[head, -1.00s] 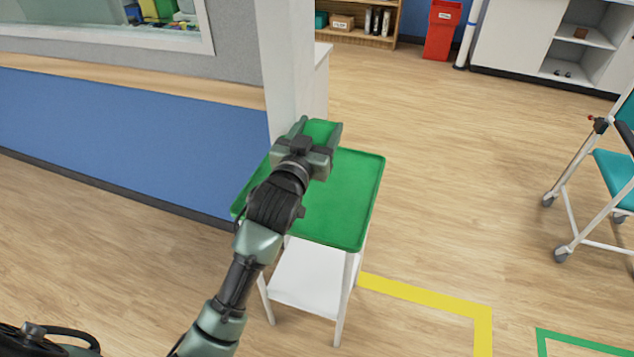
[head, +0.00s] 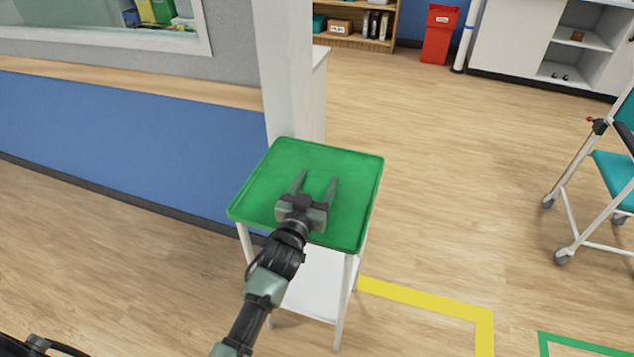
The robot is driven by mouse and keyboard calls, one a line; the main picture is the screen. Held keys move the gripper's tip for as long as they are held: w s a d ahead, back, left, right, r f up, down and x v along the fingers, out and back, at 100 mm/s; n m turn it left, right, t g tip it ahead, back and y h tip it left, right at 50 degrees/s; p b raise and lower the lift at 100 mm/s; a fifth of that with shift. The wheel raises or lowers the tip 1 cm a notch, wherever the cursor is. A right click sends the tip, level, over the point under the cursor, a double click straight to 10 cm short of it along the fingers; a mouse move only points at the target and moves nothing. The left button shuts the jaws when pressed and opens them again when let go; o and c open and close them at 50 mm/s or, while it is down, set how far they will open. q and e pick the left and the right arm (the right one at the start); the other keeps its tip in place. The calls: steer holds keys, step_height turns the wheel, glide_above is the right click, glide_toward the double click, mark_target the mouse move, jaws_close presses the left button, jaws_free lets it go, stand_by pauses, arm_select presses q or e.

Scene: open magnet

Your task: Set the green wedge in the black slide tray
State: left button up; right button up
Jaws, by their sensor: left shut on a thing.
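My left gripper (head: 317,180) is over the green tray-like top of a small white stand. Its two fingers are apart and shut on the green wedge (head: 315,189), which shows between them. The wedge's colour nearly matches the green top behind it, so its outline is hard to make out. I cannot tell whether the wedge touches the top. The black slide tray is not in view. My right gripper is not in view.
The stand's green top (head: 353,205) is otherwise bare. A white post (head: 285,70) and a blue-panelled wall (head: 130,140) stand behind and left. A teal wheeled chair (head: 612,170) is at right. A red bin (head: 440,35) stands at the back. The wooden floor between is clear.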

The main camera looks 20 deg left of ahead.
arm_select(q)
steer(key=shift+f, duration=0.15)
steer(key=o, duration=1.5)
steer(key=shift+c, duration=0.2)
